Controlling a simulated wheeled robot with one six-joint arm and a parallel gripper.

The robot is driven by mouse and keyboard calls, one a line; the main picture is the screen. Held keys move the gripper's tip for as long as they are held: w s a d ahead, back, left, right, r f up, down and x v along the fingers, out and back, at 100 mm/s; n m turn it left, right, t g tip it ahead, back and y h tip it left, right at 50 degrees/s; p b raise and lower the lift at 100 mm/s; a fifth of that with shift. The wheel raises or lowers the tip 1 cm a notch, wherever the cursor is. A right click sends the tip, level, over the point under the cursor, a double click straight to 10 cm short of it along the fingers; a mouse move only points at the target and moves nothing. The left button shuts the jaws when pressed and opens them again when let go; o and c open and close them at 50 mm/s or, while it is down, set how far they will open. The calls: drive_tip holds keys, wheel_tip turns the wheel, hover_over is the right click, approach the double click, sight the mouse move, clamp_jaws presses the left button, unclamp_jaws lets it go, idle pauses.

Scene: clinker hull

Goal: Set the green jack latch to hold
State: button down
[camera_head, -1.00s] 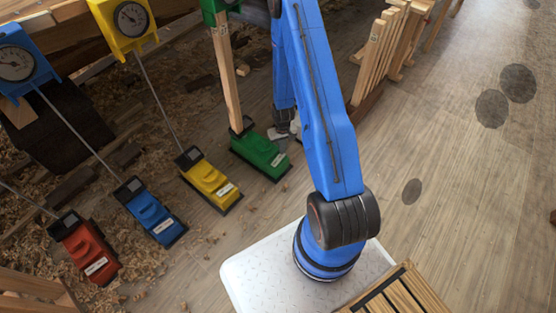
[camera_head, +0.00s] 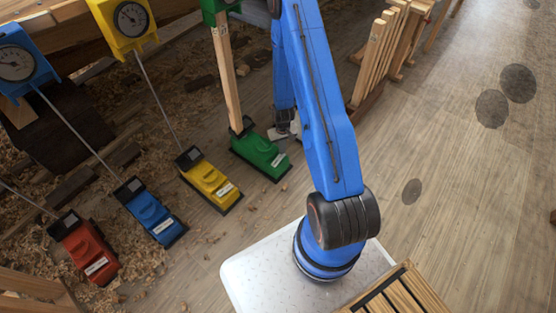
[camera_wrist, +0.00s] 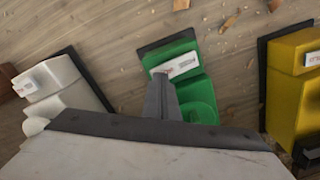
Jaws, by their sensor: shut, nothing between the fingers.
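The green jack (camera_head: 262,152) stands on the floor at the foot of a wooden post, with a pale label on its near end. In the wrist view the green jack (camera_wrist: 186,80) is in the middle, and its white label (camera_wrist: 182,66) lies just past my fingertips. My gripper (camera_wrist: 162,80) is shut and empty, pointing at the green jack and overlapping it in the picture. In the head view my gripper (camera_head: 281,132) is close to the right side of the green jack, partly hidden by my blue arm. I cannot tell whether it touches. The latch's setting is not readable.
A yellow jack (camera_head: 210,182), a blue jack (camera_head: 152,214) and a red jack (camera_head: 86,250) stand in a row to the left. A white jack (camera_wrist: 62,88) is left of the green one in the wrist view. Bare floor (camera_head: 450,220) lies to the right.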

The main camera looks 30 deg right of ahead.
drive_tip(key=shift+f, duration=1.1)
idle(0.7)
drive_tip(key=shift+r, duration=3.5)
